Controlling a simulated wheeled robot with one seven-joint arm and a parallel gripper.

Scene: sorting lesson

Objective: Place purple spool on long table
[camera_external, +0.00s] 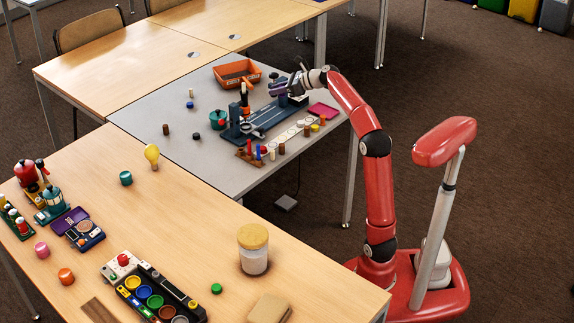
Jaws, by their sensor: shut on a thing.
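My gripper (283,85) is over the far part of the grey table (152,88), just above the blue-grey fixture (262,123). It is shut on a small purple thing, seemingly the purple spool (276,91), which is partly hidden by the fingers. At this size I cannot tell whether the spool touches the fixture below. A long wooden table (195,205) stands in the foreground, beside the grey table.
An orange bin (237,74) sits behind the fixture. A peg rack (250,153), a pink tray (323,110) and small spools are nearby. The wooden table carries a lidded jar (253,250), a yellow bulb (152,155) and a colored-cup tray (152,293); its middle has free room.

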